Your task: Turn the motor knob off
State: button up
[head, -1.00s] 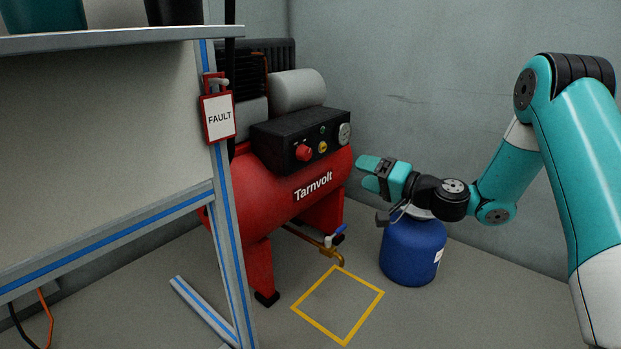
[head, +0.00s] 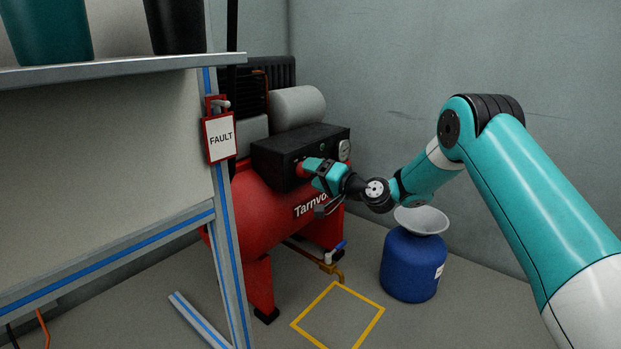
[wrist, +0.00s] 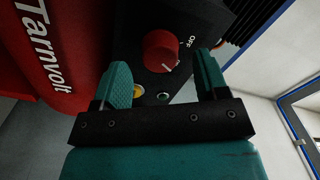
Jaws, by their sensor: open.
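The red motor knob (wrist: 161,51) is on the black control box (head: 280,153) of the red compressor (head: 252,205). In the wrist view it sits beyond and between my gripper's two teal fingers, with an OFF label beside it and a white pointer line on its face. My gripper (wrist: 163,90) is open and empty, and the knob looks clear of both fingers. In the head view my gripper (head: 308,170) is at the front of the box and hides most of the knob.
A blue drum with a funnel (head: 412,265) stands below my arm. A brass drain valve (head: 330,262) is low on the compressor. A yellow square (head: 338,312) marks clear floor.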

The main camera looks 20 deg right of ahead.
jog(key=shift+x, duration=0.95)
jog(key=shift+c, duration=0.2)
jog(key=c, duration=0.9)
